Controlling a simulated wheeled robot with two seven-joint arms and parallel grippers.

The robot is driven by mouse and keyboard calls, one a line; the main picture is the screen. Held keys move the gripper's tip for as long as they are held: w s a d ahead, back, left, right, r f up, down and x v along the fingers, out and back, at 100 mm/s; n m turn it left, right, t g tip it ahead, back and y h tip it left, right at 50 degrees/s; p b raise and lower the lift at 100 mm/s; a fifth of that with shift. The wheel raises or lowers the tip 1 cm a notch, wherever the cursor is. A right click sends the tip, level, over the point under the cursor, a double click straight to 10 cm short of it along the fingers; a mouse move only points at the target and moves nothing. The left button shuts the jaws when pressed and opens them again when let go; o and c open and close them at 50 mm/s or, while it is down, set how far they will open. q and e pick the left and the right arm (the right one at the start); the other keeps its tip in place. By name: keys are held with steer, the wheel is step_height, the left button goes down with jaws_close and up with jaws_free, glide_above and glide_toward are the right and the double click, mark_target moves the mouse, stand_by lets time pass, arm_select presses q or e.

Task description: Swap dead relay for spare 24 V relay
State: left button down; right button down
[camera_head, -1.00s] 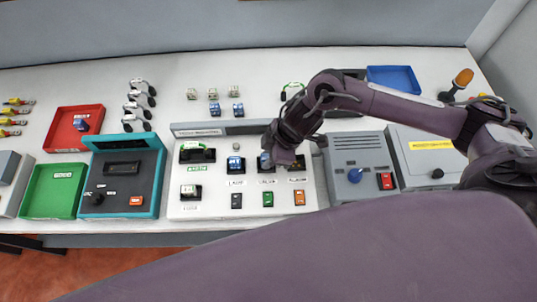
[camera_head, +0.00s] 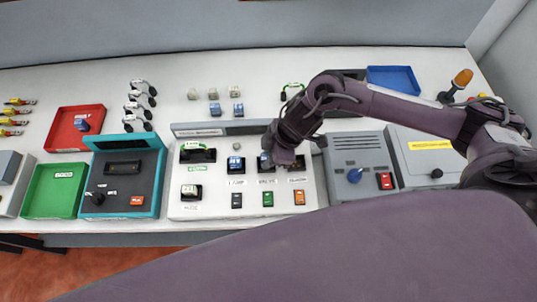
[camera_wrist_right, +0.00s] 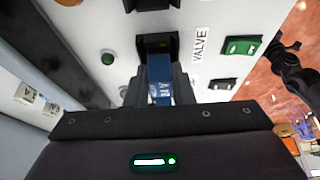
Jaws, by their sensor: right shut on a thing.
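My right gripper (camera_head: 270,163) is over the VALVE place on the white relay board (camera_head: 215,209). In the right wrist view its fingers (camera_wrist_right: 158,92) are shut on a blue relay (camera_wrist_right: 159,72). The relay's far end meets the black VALVE socket (camera_wrist_right: 158,43); I cannot tell whether it is fully seated. In the head view this relay (camera_head: 265,158) is partly hidden by the gripper. Another blue relay (camera_head: 236,163) sits in the LAMP socket. Two blue relays (camera_head: 214,108) (camera_head: 238,108) stand behind the board. A blue relay (camera_head: 82,125) lies in the red tray (camera_head: 62,140). My left gripper is out of view.
A teal-framed tester (camera_head: 122,180) and a green tray (camera_head: 54,190) stand left of the board. A grey box with a blue knob (camera_head: 354,176) stands to its right. A blue tray (camera_head: 392,78) is at the back right.

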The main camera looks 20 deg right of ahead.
steer(key=shift+f, duration=0.35)
stand_by(0.5)
steer(key=c, duration=1.2)
jaws_free()
steer(key=shift+s, duration=0.1)
steer(key=shift+c, duration=1.2)
steer(key=shift+o, duration=0.3)
steer(key=shift+r, duration=0.1)
steer(key=shift+o, duration=1)
steer(key=shift+r+p, duration=0.25)
steer(key=shift+p, duration=0.1)
steer(key=shift+r+p, duration=2.1)
steer(key=shift+r, duration=1.1)
